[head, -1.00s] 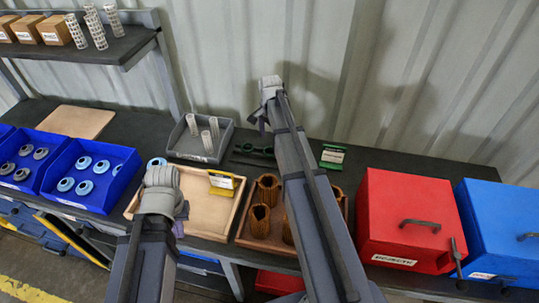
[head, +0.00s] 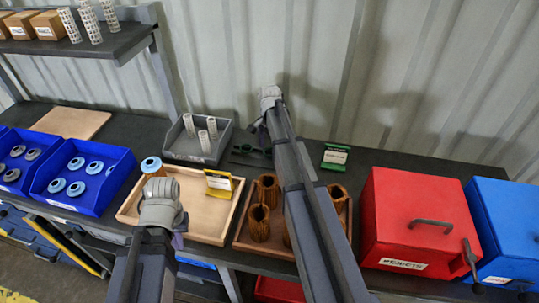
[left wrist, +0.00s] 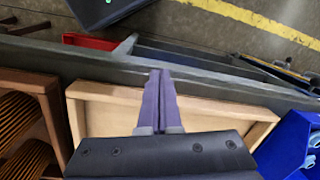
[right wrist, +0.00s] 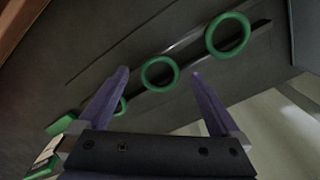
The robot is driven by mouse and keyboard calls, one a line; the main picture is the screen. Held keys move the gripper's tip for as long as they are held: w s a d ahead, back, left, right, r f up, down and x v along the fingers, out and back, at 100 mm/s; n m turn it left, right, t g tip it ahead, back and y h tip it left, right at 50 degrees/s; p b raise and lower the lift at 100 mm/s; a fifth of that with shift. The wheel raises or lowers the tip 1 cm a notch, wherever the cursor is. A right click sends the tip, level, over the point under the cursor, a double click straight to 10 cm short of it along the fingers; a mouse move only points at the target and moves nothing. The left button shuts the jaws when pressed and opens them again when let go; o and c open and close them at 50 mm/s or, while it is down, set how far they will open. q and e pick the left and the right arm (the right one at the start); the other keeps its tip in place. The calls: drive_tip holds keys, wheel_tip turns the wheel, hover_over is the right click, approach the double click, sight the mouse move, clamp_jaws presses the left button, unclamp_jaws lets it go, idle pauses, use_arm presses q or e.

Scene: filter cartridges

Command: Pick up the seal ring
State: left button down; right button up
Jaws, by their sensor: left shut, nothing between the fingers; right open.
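Several green seal rings lie on a dark holder on the bench. The right wrist view shows a middle ring (right wrist: 160,89), a ring to its right (right wrist: 246,32) and part of another (right wrist: 122,106) behind the left finger. In the head view a ring (head: 245,148) shows small beside my right gripper (head: 262,132). That gripper (right wrist: 161,74) is open and empty, with the middle ring appearing between its fingertips, apart from them. My left gripper (left wrist: 160,74) is shut and empty above the wooden tray (left wrist: 100,118); in the head view it (head: 181,224) is mostly hidden by its wrist.
A grey bin (head: 184,156) with white cartridges stands left of the rings. A tray (head: 243,240) with brown pleated cartridges lies in front, partly behind my right arm. A green-framed card (head: 335,157) stands right. Red (head: 400,205) and blue boxes (head: 510,225) fill the right side.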

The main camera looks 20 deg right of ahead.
drive_tip(key=shift+f, duration=0.1)
idle(0.3)
drive_tip(key=c, duration=1.4)
